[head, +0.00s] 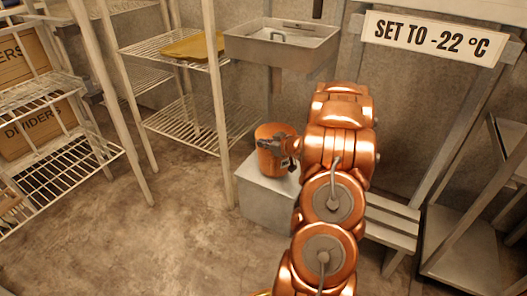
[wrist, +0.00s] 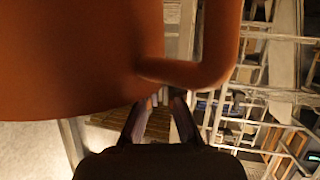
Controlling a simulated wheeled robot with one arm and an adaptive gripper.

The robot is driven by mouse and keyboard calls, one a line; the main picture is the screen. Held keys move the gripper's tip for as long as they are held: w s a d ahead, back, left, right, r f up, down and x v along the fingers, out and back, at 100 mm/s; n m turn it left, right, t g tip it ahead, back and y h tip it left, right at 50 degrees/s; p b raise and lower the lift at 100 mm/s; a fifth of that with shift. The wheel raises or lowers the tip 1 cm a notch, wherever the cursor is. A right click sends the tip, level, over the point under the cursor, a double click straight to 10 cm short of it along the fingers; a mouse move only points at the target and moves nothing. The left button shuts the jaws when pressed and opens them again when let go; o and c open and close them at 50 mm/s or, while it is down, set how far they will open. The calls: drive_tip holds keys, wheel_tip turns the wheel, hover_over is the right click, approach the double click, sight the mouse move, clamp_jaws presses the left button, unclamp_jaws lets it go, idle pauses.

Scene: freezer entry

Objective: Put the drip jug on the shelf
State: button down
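My gripper (head: 284,146) is at the jug's right side in the head view. In the wrist view my gripper (wrist: 162,100) shows two dark fingers apart, with their tips just below the handle; I cannot tell if they touch it. A wire shelf unit (head: 185,122) stands left of the jug.
The grey block (head: 262,207) stands against the shelf post. A metal sink (head: 285,45) hangs above the jug. A yellow tray (head: 193,47) lies on the upper wire shelf. Another rack (head: 75,155) with boxes is at far left. A slatted bench (head: 390,222) is right of my arm. The floor at front left is clear.

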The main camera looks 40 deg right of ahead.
wheel_tip(320, 180, down, 2)
drive_tip(key=shift+f+b, duration=0.1)
drive_tip(key=shift+b, duration=0.85)
drive_tip(key=c, duration=1.9)
unclamp_jaws()
drive_tip(key=o, duration=0.6)
